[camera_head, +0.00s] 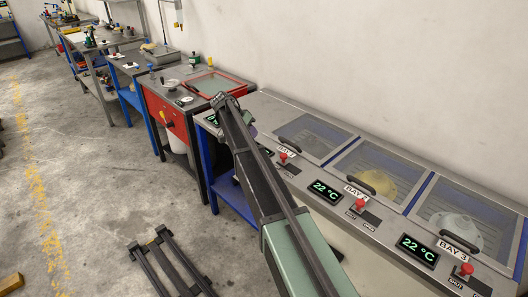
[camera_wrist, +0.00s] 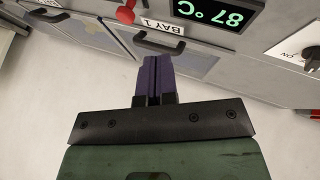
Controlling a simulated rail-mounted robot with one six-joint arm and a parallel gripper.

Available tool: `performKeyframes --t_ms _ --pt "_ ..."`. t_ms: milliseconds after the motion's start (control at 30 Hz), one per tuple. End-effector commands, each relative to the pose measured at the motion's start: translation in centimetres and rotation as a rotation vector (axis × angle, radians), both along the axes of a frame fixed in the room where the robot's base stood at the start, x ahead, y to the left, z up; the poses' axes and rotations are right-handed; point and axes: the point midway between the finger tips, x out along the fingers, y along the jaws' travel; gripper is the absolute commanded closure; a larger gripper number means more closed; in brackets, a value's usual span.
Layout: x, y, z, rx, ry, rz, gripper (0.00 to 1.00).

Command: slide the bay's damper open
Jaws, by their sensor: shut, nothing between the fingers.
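The press has three bays, each with a red damper knob on its front panel. The bay 1 knob (camera_head: 283,156) also shows at the top of the wrist view (camera_wrist: 125,14), next to the BAY 1 label and a display (camera_wrist: 212,12) reading 87 °C. The bay 2 knob (camera_head: 360,204) and bay 3 knob (camera_head: 466,269) stand at the left ends of their dark slots; the displays beside them read 22 °C. My gripper (camera_wrist: 157,68) is shut and empty, its purple fingers apart from the knob. In the head view my arm hides most of it and the bay 1 display.
Glazed lids with black handles cover the bays; the bay 1 handle (camera_wrist: 160,43) lies just beyond my fingertips. A white panel with a switch (camera_wrist: 311,58) is at the right of the wrist view. A red workbench (camera_head: 165,112) stands left of the press. The floor in front is mostly clear.

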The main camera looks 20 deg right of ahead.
Motion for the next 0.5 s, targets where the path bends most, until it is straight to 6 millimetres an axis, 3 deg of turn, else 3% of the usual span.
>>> performKeyframes --t_ms 267,500 --pt "-0.1 -0.3 -0.8 0.002 0.0 0.002 1.0" --pt "-0.8 -2.7 -4.9 0.003 0.001 0.002 1.0"
